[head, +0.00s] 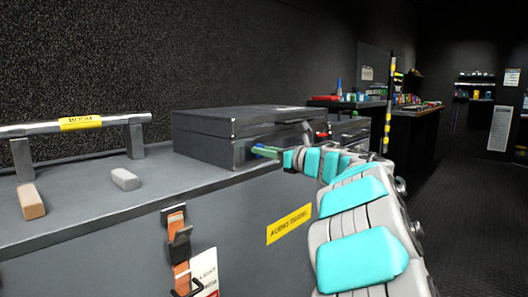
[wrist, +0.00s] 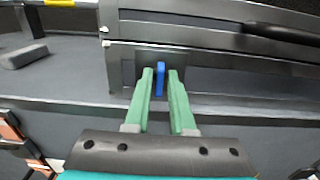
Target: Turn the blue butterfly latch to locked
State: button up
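The blue butterfly latch (wrist: 161,80) is a narrow blue tab, upright in the wrist view, on a dark plate on the front of a grey case (wrist: 230,64). In the head view only a bit of blue (head: 257,148) shows at the front of the same case (head: 205,142). My gripper (wrist: 161,76) has two green fingers, one on each side of the latch, parted a little. In the head view my gripper (head: 266,152) reaches the case front from the right.
The case stands on a grey bench or trunk (head: 110,198) with orange straps (head: 178,240) and a yellow label (head: 289,224) on its front. A bar with a yellow tag (head: 82,123), a grey block (head: 125,179) and a brown block (head: 31,201) lie left. Floor is clear at right.

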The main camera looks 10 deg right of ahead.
grip_shut()
jog(key=shift+m, duration=0.3)
jog(key=m+p, duration=0.7)
jog(key=m, duration=0.1)
jog(key=m+p, duration=0.7)
jog(key=m, duration=0.2)
jog(key=shift+w+d+f, duration=0.1)
jog(key=shift+d+f, duration=0.05)
jog(key=shift+d, duration=0.05)
jog(key=shift+m, duration=0.3)
dwell(0.4)
